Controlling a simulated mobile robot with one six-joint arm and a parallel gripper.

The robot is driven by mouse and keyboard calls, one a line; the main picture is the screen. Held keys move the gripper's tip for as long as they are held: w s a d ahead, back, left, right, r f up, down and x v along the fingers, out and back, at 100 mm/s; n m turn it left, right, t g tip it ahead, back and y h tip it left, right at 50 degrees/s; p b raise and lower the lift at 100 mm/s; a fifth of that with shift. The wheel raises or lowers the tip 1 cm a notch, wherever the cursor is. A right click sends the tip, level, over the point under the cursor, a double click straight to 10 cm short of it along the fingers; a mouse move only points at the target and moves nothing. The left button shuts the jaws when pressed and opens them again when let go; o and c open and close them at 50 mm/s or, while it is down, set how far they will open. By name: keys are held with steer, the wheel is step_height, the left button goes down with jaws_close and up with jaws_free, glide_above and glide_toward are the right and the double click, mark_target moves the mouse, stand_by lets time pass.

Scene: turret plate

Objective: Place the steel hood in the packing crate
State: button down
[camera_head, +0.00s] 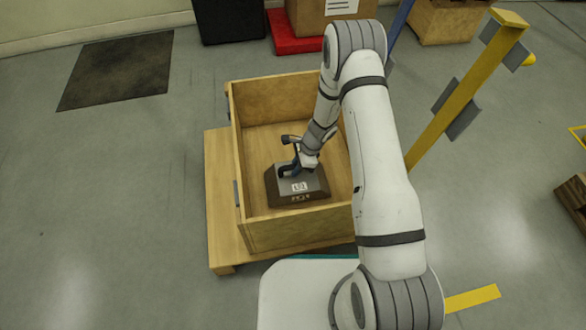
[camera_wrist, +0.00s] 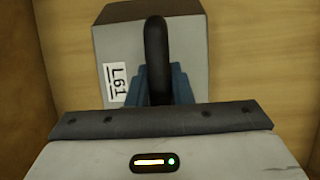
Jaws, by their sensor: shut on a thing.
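The steel hood (camera_head: 298,187) is a dark, block-shaped piece with a grey top, a white label and a handle. It is inside the walls of the wooden packing crate (camera_head: 295,230), toward the near side. I cannot tell whether its underside touches the crate floor. My gripper (camera_head: 291,167) reaches down into the crate from the right, its blue fingers at the handle. In the wrist view, my gripper (camera_wrist: 158,84) is shut on the black handle of the hood (camera_wrist: 200,45), whose label reads L61. The hood's lower part is hidden there.
The crate stands on a wooden pallet (camera_head: 220,205). A yellow post (camera_head: 465,85) with grey plates stands right of it. A dark mat (camera_head: 118,70) lies at the back left. A black box (camera_head: 229,20) and a red base (camera_head: 292,38) are behind. The floor at left is clear.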

steer(key=c, duration=1.3)
jaws_free()
